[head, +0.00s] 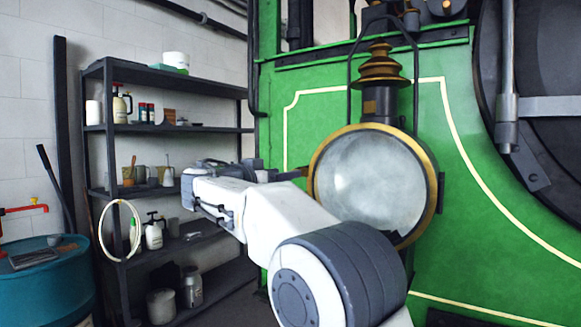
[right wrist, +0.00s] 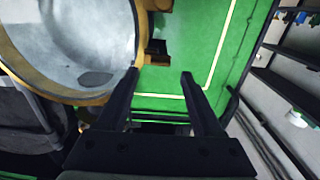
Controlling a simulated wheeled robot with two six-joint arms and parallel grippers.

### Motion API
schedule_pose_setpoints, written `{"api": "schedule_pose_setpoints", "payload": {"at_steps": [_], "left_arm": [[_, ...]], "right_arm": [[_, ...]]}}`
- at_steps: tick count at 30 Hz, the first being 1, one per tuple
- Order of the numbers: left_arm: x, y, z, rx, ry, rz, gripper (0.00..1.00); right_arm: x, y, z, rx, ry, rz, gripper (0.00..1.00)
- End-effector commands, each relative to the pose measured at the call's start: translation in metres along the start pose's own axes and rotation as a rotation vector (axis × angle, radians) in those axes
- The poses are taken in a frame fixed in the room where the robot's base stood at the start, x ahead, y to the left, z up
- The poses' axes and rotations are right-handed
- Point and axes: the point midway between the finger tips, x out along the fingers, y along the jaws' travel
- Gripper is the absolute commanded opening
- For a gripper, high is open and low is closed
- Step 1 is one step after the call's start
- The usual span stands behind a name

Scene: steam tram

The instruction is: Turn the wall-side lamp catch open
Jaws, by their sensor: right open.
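The round lamp (head: 370,185) has a brass rim and a clouded glass, and is mounted on the green tram front. Its wall-side catch (right wrist: 156,48) is a small dark block with brass parts at the lamp's rim in the right wrist view. In the head view only a small brownish bit shows there, partly hidden by my gripper. My right gripper (right wrist: 160,75) is open, its two dark fingers pointing toward the catch, which appears just beyond and between the tips. I cannot tell whether they touch. The lamp glass (right wrist: 85,40) shows beside the fingers. My left gripper is not in view.
A dark shelf (head: 180,129) with bottles and pots stands against the wall at left. A teal drum (head: 45,285) with a red tap stands at far left. A dark pipe (head: 252,60) runs up beside the tram's green panel.

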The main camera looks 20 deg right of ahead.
Motion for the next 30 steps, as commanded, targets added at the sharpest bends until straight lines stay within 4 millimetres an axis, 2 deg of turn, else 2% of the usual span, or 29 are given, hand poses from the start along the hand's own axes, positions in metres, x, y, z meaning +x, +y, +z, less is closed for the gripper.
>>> {"api": "schedule_pose_setpoints", "payload": {"at_steps": [3,7,18,23,24,30], "left_arm": [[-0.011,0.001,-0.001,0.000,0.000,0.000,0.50],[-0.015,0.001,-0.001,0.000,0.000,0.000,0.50],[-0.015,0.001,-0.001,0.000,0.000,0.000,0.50],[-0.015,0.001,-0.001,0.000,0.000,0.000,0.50],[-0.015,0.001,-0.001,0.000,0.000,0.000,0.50],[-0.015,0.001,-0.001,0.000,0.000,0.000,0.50]], "right_arm": [[0.019,0.000,-0.002,-0.001,-0.001,0.002,0.68],[0.032,0.000,-0.001,-0.001,-0.001,0.000,0.68],[0.037,0.000,0.001,-0.001,-0.001,-0.002,0.68],[0.037,-0.001,0.001,0.000,-0.001,-0.002,0.06],[0.037,-0.001,0.001,-0.001,-0.001,-0.002,0.00],[0.037,-0.001,0.001,-0.007,-0.001,-0.003,0.00]]}}
